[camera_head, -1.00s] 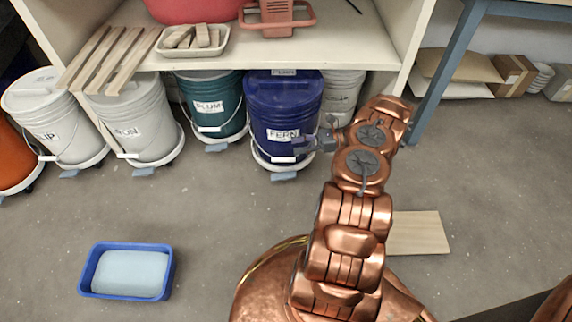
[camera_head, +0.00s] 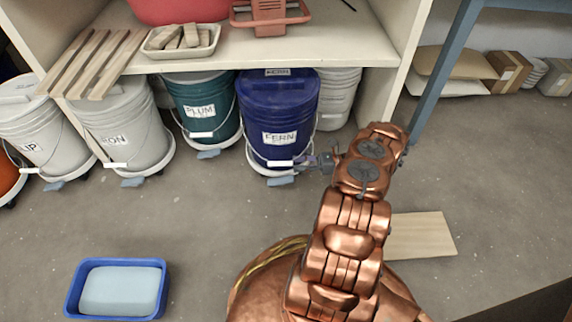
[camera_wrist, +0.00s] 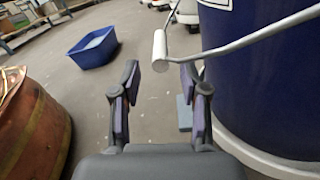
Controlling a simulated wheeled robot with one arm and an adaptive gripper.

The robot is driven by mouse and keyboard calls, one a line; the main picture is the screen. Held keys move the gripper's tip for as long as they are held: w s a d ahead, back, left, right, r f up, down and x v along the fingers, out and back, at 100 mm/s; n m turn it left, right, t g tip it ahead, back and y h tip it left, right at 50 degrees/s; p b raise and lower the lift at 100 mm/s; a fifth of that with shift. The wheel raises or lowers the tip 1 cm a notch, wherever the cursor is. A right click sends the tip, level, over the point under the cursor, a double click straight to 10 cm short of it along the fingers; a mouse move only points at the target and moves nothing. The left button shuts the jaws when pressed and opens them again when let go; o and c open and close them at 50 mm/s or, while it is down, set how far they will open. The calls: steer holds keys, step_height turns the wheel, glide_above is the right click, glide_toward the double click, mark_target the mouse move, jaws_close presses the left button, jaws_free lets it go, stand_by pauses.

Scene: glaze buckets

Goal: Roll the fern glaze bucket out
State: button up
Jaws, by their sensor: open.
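The fern glaze bucket (camera_head: 277,110) is dark blue with a white FERN label and stands on a white wheeled dolly (camera_head: 262,168) at the front of the space under the shelf. Its wire handle hangs down in front with a white grip (camera_head: 281,163). My gripper (camera_head: 304,161) is at the bucket's lower right front, close to the grip. In the wrist view my gripper (camera_wrist: 157,88) is open, and the white grip (camera_wrist: 160,50) lies ahead of and between its fingertips. The blue bucket wall (camera_wrist: 265,75) fills the right side there. No contact with the grip shows.
The teal PLUM bucket (camera_head: 201,103) stands left of the fern bucket, and a pale bucket (camera_head: 338,95) stands behind right. Two grey-white buckets stand farther left. A blue tub with a sponge (camera_head: 118,288) sits on the floor. A wooden board (camera_head: 420,235) lies right. The middle floor is clear.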

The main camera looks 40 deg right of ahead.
mark_target(286, 164)
steer(key=shift+b+x, duration=0.75)
steer(key=shift+x, duration=1.8)
jaws_close()
